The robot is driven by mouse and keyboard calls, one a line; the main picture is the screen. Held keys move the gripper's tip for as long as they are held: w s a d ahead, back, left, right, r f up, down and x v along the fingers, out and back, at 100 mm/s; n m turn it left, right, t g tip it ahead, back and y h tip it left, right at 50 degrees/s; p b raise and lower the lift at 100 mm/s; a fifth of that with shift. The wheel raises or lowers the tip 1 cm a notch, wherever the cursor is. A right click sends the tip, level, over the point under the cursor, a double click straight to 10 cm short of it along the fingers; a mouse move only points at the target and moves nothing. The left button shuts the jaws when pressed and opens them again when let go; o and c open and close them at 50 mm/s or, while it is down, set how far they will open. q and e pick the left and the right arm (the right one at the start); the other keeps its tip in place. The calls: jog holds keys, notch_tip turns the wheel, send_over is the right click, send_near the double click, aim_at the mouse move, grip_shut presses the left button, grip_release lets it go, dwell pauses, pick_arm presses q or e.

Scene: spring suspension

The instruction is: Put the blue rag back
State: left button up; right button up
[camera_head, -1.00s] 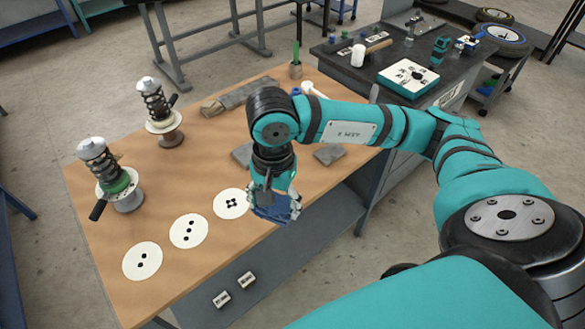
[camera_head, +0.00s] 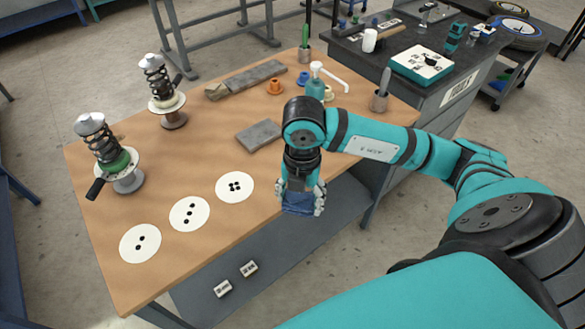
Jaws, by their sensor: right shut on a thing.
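The blue rag (camera_head: 298,203) is held in my right gripper (camera_head: 303,196), which is shut on it. The gripper points down at the front edge of the wooden workbench (camera_head: 200,250), to the right of the white disc with several dots. Part of the rag is hidden by the fingers. I cannot tell whether it touches the bench. A grey folded cloth or pad (camera_head: 258,136) lies on the bench behind and left of the gripper. My left gripper is not in view.
Two spring struts (camera_head: 108,150) (camera_head: 163,92) stand at the left. White dotted discs (camera_head: 140,243) lie along the front. A pump bottle (camera_head: 315,88), an orange part (camera_head: 275,86) and a metal cup (camera_head: 379,100) stand behind my arm. A dark table (camera_head: 385,52) is beyond.

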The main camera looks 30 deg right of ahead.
jog(key=m, duration=0.2)
jog(key=shift+d+f+m, duration=0.25)
jog(key=shift+f+m, duration=0.05)
jog(key=shift+f, duration=0.1)
jog(key=shift+w+d, duration=0.15)
jog(key=shift+w, duration=0.1)
jog(key=w+d+p, duration=0.1)
jog(key=w+d, duration=0.1)
jog(key=w, duration=0.2)
jog(key=w+d+f, duration=0.1)
jog(key=w+d, duration=0.1)
jog(key=w, duration=0.3)
jog(key=w+d+p, duration=0.1)
jog(key=w+d, duration=0.1)
jog(key=w, duration=0.2)
jog(key=shift+w+d+f+p, duration=0.25)
jog(key=shift+w+d+p, duration=0.05)
jog(key=shift+w+d, duration=0.1)
jog(key=shift+f+p, duration=0.5)
jog(key=shift+f, duration=1.3)
jog(key=shift+f, duration=0.1)
jog(key=o, duration=1.2)
jog(key=shift+c, duration=0.2)
